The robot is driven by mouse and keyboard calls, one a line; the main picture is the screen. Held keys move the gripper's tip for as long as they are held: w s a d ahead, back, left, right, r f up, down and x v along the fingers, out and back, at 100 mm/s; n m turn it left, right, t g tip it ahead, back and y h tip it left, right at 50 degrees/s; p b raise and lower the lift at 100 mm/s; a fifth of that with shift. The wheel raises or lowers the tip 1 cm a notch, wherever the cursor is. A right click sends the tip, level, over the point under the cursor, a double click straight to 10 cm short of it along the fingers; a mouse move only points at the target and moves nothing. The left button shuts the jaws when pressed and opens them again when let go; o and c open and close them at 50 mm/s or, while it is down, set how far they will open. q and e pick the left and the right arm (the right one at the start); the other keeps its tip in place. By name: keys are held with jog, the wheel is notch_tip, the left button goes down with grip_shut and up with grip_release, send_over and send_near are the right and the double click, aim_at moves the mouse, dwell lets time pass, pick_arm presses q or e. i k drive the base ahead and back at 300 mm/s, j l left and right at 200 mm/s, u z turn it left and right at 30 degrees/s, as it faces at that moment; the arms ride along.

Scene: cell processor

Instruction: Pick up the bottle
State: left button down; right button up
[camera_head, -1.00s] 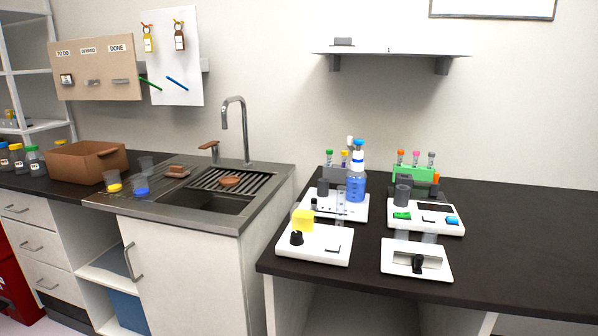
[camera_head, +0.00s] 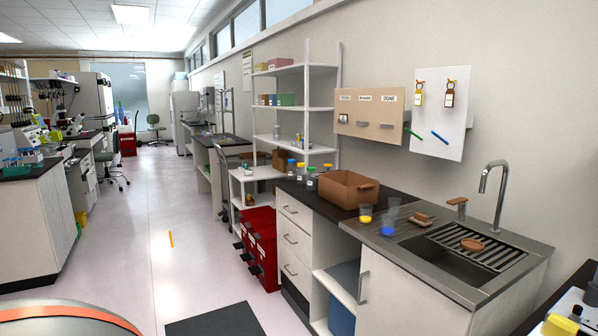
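Several small bottles with coloured caps stand on the dark counter left of the brown box: one with a blue cap (camera_head: 291,168), one with a yellow cap (camera_head: 300,172) and one with a green cap (camera_head: 311,178). I cannot tell which bottle the task means. Neither of my grippers shows in the head view.
Red bins (camera_head: 262,245) stand by the drawers. Another dark bench (camera_head: 546,318) cuts in at lower right. The pale floor (camera_head: 180,230) is open to the left.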

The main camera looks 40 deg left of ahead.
aim_at(292, 167)
jog(key=u, duration=1.5)
jog(key=i+j+u, duration=0.35)
jog(key=i, duration=0.65)
jog(key=i+u, duration=0.35)
jog(key=i, duration=0.65)
jog(key=i+z, duration=0.1)
jog(key=i, duration=0.4)
jog(key=i+j, duration=0.15)
jog(key=i, duration=0.35)
jog(key=i+j+z, duration=0.15)
jog(key=i, duration=0.35)
jog(key=i+j+z, duration=0.1)
jog(key=i+z, duration=0.3)
jog(key=i+j+z, duration=0.15)
jog(key=z, duration=0.3)
jog(key=i+j+z, duration=0.25)
jog(key=z, duration=0.15)
jog(key=i+j+z, duration=0.2)
jog(key=z, duration=0.25)
jog(key=i+j+z, duration=0.1)
jog(key=j+z, duration=0.3)
jog(key=j, duration=0.1)
